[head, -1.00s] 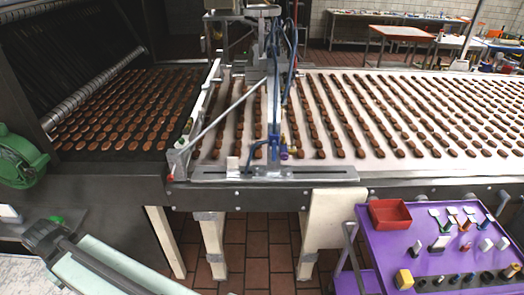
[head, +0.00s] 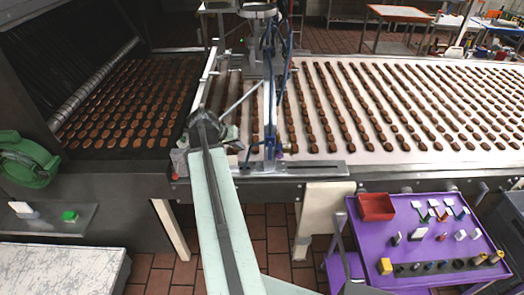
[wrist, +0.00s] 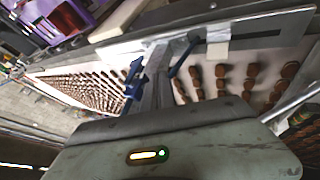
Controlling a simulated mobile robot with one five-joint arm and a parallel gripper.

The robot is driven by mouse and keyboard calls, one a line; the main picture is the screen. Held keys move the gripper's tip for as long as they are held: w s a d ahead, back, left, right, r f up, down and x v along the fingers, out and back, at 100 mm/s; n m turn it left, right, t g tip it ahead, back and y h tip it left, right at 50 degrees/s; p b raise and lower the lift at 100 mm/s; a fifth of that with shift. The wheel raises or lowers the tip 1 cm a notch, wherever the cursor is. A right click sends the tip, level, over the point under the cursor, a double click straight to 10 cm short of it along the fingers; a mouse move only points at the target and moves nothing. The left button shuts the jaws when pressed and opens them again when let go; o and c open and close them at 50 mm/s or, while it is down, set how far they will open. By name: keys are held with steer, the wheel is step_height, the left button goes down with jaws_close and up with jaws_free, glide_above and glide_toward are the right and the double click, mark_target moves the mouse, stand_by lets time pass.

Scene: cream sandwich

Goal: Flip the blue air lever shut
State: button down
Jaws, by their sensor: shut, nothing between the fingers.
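The blue air lever (head: 251,150) is a small blue bar on the left side of the upright depositor post, low above the conveyor's front rail. In the wrist view the lever (wrist: 182,56) slants close beside the fingers, on the side toward a white block (wrist: 217,42). My gripper (wrist: 162,48) is shut and empty, its fingers reaching between the lever and the blue parts of the post (wrist: 133,85). I cannot tell whether it touches the lever. In the head view my arm covers part of the rail, and the fingertips are hard to make out.
The conveyor (head: 400,110) carries rows of brown biscuits behind the rail. A purple cart (head: 405,232) with a red bin (head: 376,207) and small tools stands at the front right. A green motor housing (head: 28,160) is at the left. Thin diagonal struts and hoses crowd the post.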

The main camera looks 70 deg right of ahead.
mark_target(270, 151)
steer(key=shift+f, duration=0.1)
steer(key=s+d+f+b, duration=0.6)
steer(key=f+b, duration=0.1)
steer(key=b, duration=0.1)
steer(key=shift+s+d+f, duration=0.35)
steer(key=shift+f, duration=0.05)
